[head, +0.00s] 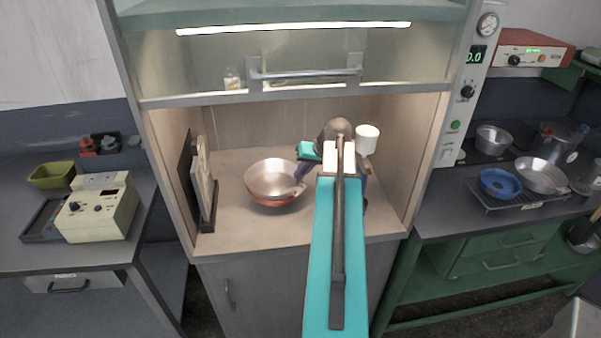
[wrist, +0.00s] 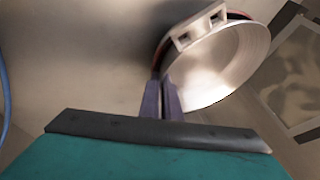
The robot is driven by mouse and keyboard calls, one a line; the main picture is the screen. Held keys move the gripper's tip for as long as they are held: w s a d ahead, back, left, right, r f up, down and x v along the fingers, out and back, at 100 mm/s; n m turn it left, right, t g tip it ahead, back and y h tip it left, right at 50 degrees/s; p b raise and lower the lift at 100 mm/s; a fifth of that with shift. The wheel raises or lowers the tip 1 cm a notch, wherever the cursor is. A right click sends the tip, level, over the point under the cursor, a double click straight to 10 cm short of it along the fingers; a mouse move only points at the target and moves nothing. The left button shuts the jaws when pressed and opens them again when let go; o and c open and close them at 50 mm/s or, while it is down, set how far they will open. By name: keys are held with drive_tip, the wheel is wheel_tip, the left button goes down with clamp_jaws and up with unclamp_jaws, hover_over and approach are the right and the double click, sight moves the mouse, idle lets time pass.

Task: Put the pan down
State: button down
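The pan (head: 270,179) has a pale metallic inside and a reddish underside. It is inside the cabinet bay, over the light worktop (head: 232,222), open side up. I cannot tell whether its base touches the worktop. My gripper (head: 300,180) is at the pan's right side, reaching in from the right. In the wrist view the pan (wrist: 222,70) lies just beyond my gripper (wrist: 163,82), whose purple fingers are close together at the pan's near edge, seemingly with the rim between them. A pale bracket with two openings stands at the pan's edge. My arm hides part of the worktop.
Upright framed boards (head: 202,185) stand close left of the pan. A raised glass sash (head: 300,72) with a handle hangs above the bay. Bare worktop lies in front of the pan. A beige device (head: 98,210) is on the left bench; pots and a blue bowl (head: 500,183) are on the right bench.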

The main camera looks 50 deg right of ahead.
drive_tip(key=c, duration=2.4)
unclamp_jaws()
drive_tip(key=shift+s+a+f, duration=0.1)
drive_tip(key=shift+a+f, duration=0.05)
drive_tip(key=shift+f, duration=0.15)
drive_tip(key=shift+c, duration=0.2)
drive_tip(key=o, duration=0.4)
drive_tip(key=shift+f, duration=0.1)
drive_tip(key=shift+o, duration=0.2)
drive_tip(key=b+v, duration=0.2)
drive_tip(key=v, duration=0.5)
drive_tip(key=shift+r, duration=0.4)
